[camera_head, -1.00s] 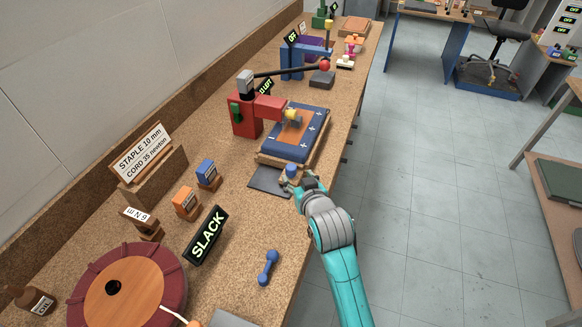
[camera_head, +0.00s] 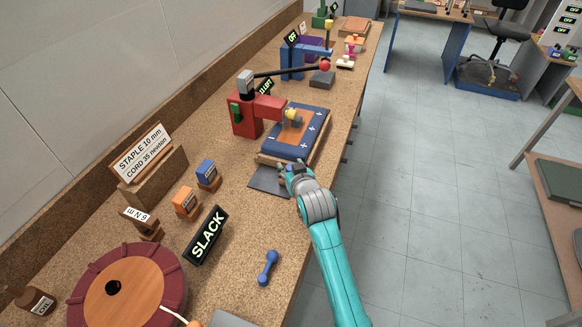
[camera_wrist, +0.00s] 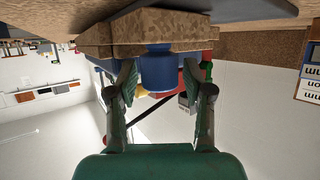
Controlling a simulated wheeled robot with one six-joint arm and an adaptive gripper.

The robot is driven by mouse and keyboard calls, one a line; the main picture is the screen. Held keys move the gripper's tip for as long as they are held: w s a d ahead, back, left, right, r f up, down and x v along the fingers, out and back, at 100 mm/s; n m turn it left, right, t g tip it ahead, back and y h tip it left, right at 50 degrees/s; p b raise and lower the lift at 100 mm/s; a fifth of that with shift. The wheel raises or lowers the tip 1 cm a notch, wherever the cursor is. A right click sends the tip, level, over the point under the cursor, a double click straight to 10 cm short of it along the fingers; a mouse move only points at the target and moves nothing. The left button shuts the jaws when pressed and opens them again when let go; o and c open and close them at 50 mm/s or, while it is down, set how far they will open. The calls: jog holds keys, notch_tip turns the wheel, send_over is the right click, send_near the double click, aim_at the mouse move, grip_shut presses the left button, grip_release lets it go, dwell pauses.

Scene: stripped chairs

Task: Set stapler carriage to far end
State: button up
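The red stapler (camera_head: 246,122) stands on the bench with a dark lever and red ball above it. Its arm and yellow head (camera_head: 291,114) reach over the carriage (camera_head: 312,121), which bears a blue pad with an orange middle and white plus marks. My gripper (camera_head: 286,168) is at the carriage's near end. In the upside-down wrist view, a blue knob (camera_wrist: 158,70) at the carriage's wooden edge (camera_wrist: 103,44) stands between the fingers of my gripper (camera_wrist: 161,85). The fingers are apart, with a gap visible beside the knob. In the head view my gripper mostly hides the knob.
A dark grey plate (camera_head: 267,181) lies just left of my gripper. A SLACK sign (camera_head: 206,236), blue (camera_head: 208,174) and orange (camera_head: 185,202) blocks, a blue dumbbell-shaped piece (camera_head: 267,267) and a round reel (camera_head: 125,288) are nearer.

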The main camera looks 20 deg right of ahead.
aim_at(300, 150)
grip_shut()
jog(key=w+d, duration=0.1)
jog(key=w, duration=0.1)
jog(key=w+d, duration=0.3)
jog(key=w, duration=0.1)
jog(key=shift+d, duration=0.25)
jog(key=shift+w+d, duration=0.1)
jog(key=shift+w, duration=0.05)
jog(key=shift+r, duration=0.1)
jog(key=shift+o, duration=2)
grip_release()
jog(key=shift+w+d, duration=0.1)
jog(key=v, duration=1.2)
